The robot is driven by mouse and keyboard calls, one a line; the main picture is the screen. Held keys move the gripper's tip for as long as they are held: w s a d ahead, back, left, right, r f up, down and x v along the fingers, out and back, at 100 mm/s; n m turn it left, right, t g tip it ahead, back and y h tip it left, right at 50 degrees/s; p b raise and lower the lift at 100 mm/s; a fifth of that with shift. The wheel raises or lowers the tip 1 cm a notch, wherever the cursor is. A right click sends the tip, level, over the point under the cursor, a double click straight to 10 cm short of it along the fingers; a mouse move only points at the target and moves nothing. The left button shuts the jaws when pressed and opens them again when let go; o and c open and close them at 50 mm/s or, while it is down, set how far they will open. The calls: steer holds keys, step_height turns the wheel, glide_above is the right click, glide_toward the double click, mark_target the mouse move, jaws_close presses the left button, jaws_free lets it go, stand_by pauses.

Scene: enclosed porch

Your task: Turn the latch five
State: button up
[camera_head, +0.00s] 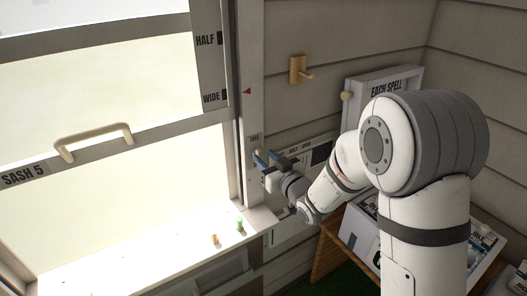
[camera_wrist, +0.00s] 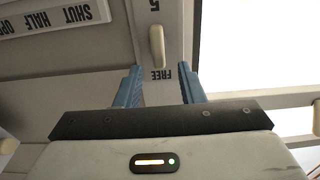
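Latch five is a small cream lever (camera_wrist: 156,46) on the grey window post, between an upside-down "5" and the word FREE in the wrist view. It lies roughly in line with the post. My gripper (camera_wrist: 160,76) is open, its two blue fingers either side of the latch's line, with the latch just beyond or between the tips; the exact depth cannot be told. Nothing is held. In the head view my gripper (camera_head: 262,159) is at the post, below the small label, and mostly hides the latch.
The sash marked SASH 5 (camera_head: 25,174) has a cream handle (camera_head: 94,138). A wall hook (camera_head: 299,70), an EACH SPELL box (camera_head: 385,86) and a wooden table (camera_head: 328,254) are on the right.

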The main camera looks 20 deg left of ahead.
mark_target(260, 153)
steer(key=shift+p+x, duration=0.35)
steer(key=shift+x, duration=1.2)
steer(key=shift+c, duration=0.2)
jaws_close()
steer(key=shift+w+d+f, duration=0.1)
steer(key=shift+d, duration=0.1)
steer(key=shift+a, duration=0.1)
steer(key=shift+b, duration=0.4)
